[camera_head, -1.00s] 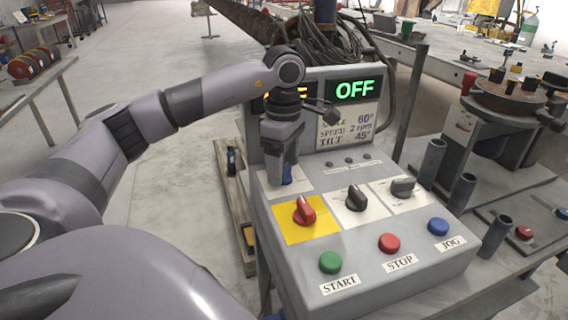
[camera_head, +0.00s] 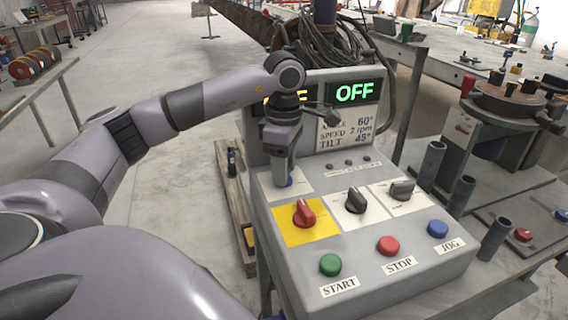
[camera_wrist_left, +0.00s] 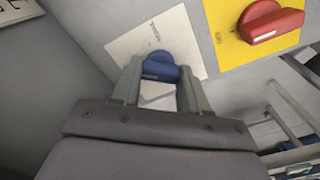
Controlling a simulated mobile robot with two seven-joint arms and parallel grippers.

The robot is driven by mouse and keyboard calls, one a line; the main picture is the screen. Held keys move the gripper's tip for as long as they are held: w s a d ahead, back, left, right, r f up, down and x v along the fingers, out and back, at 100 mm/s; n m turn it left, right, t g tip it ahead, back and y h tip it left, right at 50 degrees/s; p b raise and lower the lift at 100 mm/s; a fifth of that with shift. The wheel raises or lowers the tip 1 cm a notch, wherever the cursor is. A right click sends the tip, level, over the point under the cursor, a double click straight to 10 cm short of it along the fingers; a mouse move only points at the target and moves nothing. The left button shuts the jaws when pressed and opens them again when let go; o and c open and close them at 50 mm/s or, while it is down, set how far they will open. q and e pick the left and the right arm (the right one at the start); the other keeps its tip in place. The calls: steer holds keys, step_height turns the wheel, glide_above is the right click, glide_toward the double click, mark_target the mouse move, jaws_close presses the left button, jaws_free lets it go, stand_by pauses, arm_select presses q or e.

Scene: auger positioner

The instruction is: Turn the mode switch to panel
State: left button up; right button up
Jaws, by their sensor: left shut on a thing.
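The control panel (camera_head: 400,262) is a grey sloped box with knobs and buttons. A blue knob (camera_wrist_left: 160,68) sits on a white label plate (camera_wrist_left: 182,35) at the panel's upper left; the plate's print is too small to read. My left gripper (camera_wrist_left: 158,90) is shut on this knob, one finger on each side. In the head view my left gripper (camera_head: 287,178) comes down from above and hides most of the knob. A red knob (camera_head: 303,213) on a yellow plate is just in front of it. My right gripper is not in view.
Two black knobs (camera_head: 356,200) (camera_head: 402,190) stand to the right. Green START (camera_head: 330,264), red STOP (camera_head: 388,245) and blue JOG (camera_head: 438,229) buttons line the front.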

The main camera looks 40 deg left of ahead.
arm_select(q)
steer(key=n+p, duration=0.1)
steer(key=n, duration=0.2)
steer(key=shift+r, duration=0.1)
steer(key=shift+n+p, duration=0.55)
steer(key=shift+n, duration=1.65)
steer(key=o, duration=1.1)
steer(key=shift+c, duration=0.2)
step_height(320, 180, up, 7)
steer(key=shift+r, duration=0.1)
steer(key=shift+s, duration=0.1)
